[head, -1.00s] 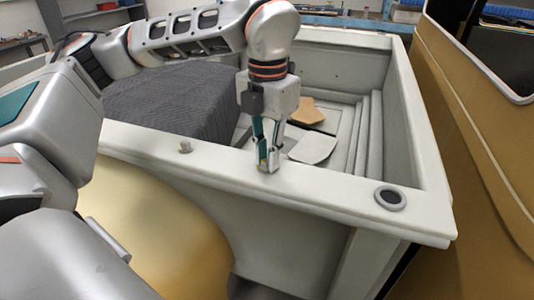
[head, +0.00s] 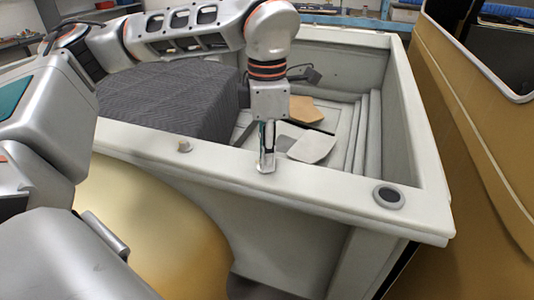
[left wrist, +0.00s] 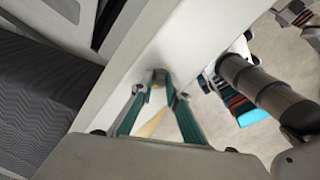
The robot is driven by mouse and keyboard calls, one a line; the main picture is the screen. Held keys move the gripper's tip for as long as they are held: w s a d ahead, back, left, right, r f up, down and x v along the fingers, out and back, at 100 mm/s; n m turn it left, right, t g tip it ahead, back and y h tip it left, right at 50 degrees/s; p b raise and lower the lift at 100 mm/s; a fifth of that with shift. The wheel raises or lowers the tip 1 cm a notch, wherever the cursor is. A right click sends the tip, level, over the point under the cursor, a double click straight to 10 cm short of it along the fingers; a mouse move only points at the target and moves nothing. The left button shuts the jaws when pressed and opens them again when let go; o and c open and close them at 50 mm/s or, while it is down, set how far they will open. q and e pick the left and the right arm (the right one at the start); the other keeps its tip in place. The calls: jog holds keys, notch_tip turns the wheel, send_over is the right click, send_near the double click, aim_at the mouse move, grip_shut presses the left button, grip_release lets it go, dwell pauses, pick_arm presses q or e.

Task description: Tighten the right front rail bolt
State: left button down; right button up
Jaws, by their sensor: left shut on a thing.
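My left gripper (head: 266,168) points straight down onto the top of the pale front rail (head: 330,190). Its narrow fingers show edge-on in the head view. In the left wrist view the teal fingers (left wrist: 158,76) close in on a small yellowish spot on the rail. They are shut on what I take to be the right front rail bolt, mostly hidden between the tips. My right gripper is not in view.
A grey quilted cover (head: 170,105) fills the left of the open shell. Tan and grey flat pieces (head: 312,148) lie on its floor. A dark round fitting (head: 389,195) sits at the right rail corner. A yellow body panel (head: 490,130) stands close on the right.

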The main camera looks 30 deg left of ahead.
pick_arm(q)
jog(key=shift+m, duration=0.3)
jog(key=c, duration=2)
grip_release()
notch_tip(320, 180, up, 12)
jog(key=shift+r, duration=0.1)
